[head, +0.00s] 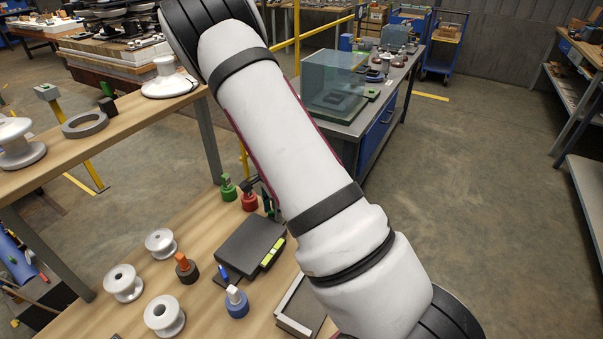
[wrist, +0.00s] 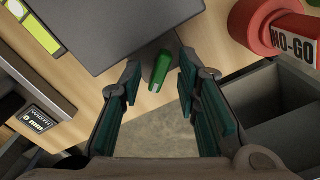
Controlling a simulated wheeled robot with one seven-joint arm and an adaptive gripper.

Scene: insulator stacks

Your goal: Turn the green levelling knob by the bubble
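In the wrist view a small green piece (wrist: 160,71), which looks like the levelling knob, sits at the edge of a dark flat plate (wrist: 125,30). My gripper (wrist: 160,80) is open, with one dark-teal-padded finger to each side of the green piece. Gaps show on both sides, so the fingers look apart from it; depth is hard to judge. In the head view the dark plate belongs to a scale-like box (head: 248,243) on the bench. There my gripper is mostly hidden behind my arm, and I cannot make out the knob. I cannot identify the bubble in either view.
A red NO-GO gauge (wrist: 262,25) stands close to the right finger, and a grey open-topped bin (wrist: 275,110) lies below it. In the head view, a green-based gauge (head: 228,189), an orange-topped piece (head: 185,267), a blue-based piece (head: 236,302) and white insulators (head: 164,315) stand nearby.

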